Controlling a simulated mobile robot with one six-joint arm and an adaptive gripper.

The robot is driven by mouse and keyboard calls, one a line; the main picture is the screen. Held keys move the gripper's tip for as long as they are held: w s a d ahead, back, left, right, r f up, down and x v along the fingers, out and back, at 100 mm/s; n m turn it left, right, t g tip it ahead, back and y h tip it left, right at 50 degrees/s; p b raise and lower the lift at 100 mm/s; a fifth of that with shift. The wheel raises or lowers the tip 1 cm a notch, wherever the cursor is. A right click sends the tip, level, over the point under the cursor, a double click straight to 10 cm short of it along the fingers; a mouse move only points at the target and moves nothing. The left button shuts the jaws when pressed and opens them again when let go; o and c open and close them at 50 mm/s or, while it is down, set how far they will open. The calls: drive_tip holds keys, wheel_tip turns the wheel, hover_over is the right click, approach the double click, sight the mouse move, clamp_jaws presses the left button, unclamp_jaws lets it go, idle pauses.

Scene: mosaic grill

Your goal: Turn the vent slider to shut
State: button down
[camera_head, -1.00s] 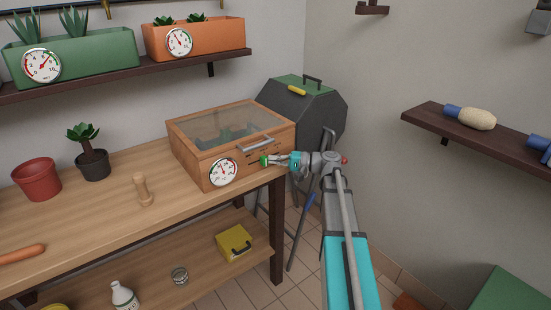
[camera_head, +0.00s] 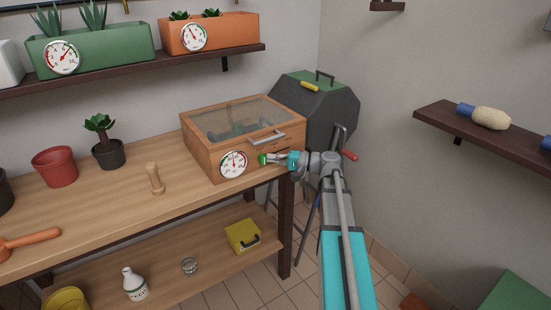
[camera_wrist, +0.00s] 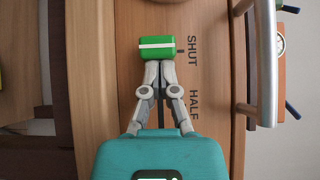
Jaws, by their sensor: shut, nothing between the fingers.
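The vent slider is a green knob with a white stripe (camera_wrist: 157,47) on the front of a wooden glass-topped box (camera_head: 205,158). In the wrist view its stripe lines up with the tick beside the word SHUT; HALF is printed farther toward my wrist. In the head view the green knob (camera_head: 262,159) sits just right of the box's round dial (camera_head: 234,165). My gripper (camera_wrist: 160,66) is shut and empty. Its fingertips are right against the knob's near side, apparently touching it, not around it. They also show in the head view (camera_head: 271,160).
A metal handle bar (camera_wrist: 267,65) sticks out from the box front beside my gripper. The box stands on a wooden bench (camera_head: 110,205) near its right end. A dark grill (camera_head: 330,115) with a green lid stands behind. A wall shelf (camera_head: 490,140) is at right.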

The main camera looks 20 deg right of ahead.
drive_tip(key=shift+s+a, duration=0.1)
drive_tip(key=shift+a, duration=0.1)
drive_tip(key=shift+w+d, duration=0.2)
drive_tip(key=shift+d, duration=0.4)
drive_tip(key=d, duration=0.3)
drive_tip(key=shift+w+d, duration=0.1)
drive_tip(key=shift+d, duration=0.2)
drive_tip(key=v, duration=0.9)
drive_tip(key=shift+s+d, duration=0.15)
drive_tip(key=shift+s, duration=0.05)
